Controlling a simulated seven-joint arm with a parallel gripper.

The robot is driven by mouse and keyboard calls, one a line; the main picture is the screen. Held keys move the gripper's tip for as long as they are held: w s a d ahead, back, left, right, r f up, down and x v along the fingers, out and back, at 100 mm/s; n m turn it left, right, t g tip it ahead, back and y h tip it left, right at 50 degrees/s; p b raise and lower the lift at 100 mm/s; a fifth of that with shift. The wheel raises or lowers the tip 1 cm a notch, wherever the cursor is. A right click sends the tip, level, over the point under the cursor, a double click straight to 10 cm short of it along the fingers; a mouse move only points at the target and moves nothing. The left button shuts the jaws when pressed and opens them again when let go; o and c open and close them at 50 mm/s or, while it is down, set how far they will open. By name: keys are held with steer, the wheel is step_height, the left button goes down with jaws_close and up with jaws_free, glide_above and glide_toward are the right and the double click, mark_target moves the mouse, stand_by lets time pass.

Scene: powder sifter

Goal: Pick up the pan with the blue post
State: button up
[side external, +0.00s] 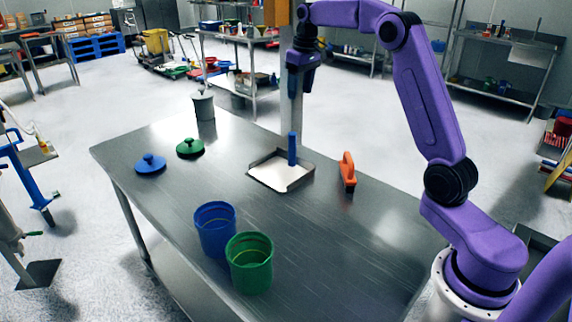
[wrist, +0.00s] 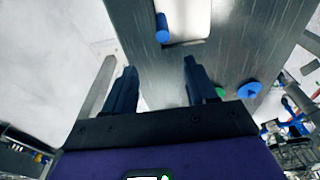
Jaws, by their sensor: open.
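The pan (side external: 266,178) is a shallow metal tray with a pale inside, lying on the steel table. Its blue post (side external: 292,149) stands upright at the pan's back right side. In the wrist view the pan (wrist: 186,22) is at the top edge, partly cut off, with the blue post (wrist: 162,28) at its left. My gripper (side external: 293,88) is open and empty, well above the table and above the blue post in the side view. In the wrist view its two dark fingers (wrist: 158,80) are spread apart, with the post beyond them.
An orange-handled tool (side external: 347,172) stands right of the pan. Blue (side external: 150,163) and green (side external: 190,147) lids lie to the left. Blue (side external: 215,229) and green (side external: 250,263) buckets stand in front. A grey canister (side external: 204,106) is at the back corner.

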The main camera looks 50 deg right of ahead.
mark_target(292, 133)
steer(key=f, duration=0.4)
steer(key=w+f, duration=0.1)
steer(key=f, duration=0.6)
steer(key=shift+w+f, duration=0.2)
steer(key=shift+f, duration=0.15)
steer(key=shift+w+a+f, duration=0.1)
steer(key=shift+w+f, duration=0.05)
steer(key=shift+f, duration=0.8)
steer(key=shift+w+a+f, duration=0.1)
steer(key=shift+w+f, duration=0.05)
steer(key=shift+f, duration=0.75)
steer(key=shift+w+a+f, duration=0.1)
steer(key=shift+w+f, duration=0.05)
steer(key=shift+f, duration=0.8)
jaws_close()
steer(key=shift+w+r, duration=0.1)
steer(key=shift+r, duration=0.1)
